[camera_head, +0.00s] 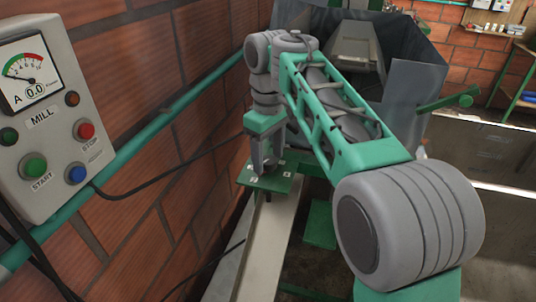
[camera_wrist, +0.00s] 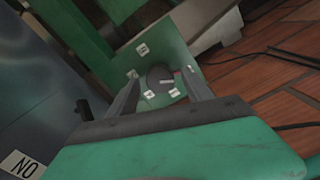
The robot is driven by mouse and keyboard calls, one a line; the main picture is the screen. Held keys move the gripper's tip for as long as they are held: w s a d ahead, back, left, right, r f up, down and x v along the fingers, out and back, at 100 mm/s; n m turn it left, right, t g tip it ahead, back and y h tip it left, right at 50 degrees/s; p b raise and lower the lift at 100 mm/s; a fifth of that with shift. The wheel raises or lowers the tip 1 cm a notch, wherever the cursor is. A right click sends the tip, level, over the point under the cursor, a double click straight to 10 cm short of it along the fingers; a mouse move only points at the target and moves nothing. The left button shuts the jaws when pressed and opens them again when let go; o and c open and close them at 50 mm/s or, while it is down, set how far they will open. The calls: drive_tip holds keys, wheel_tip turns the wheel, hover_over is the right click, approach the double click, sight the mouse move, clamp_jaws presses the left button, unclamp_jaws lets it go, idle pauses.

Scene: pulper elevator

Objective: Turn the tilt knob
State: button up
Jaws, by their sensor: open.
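The tilt knob (camera_wrist: 160,77) shows in the wrist view as a dark round knob with a pale pointer mark, set on a green plate (camera_wrist: 177,50) with several small white labels. My gripper (camera_wrist: 164,85) is open, with one finger on each side of the knob in that view. I cannot tell whether the fingers touch it. In the head view my gripper (camera_head: 264,168) points down over the green plate (camera_head: 284,184), and the knob is hidden behind the fingers.
A grey MILL box (camera_head: 45,110) with a gauge and several buttons is on the brick wall (camera_head: 170,110) at left. A green rail (camera_head: 175,110) runs along the wall. A dark bin (camera_head: 385,40) stands behind my arm. Black cables (camera_head: 160,180) hang near the wall.

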sight(269, 159)
wheel_tip(269, 159, up, 8)
drive_tip(key=p, duration=0.7)
drive_tip(key=shift+f, duration=0.1)
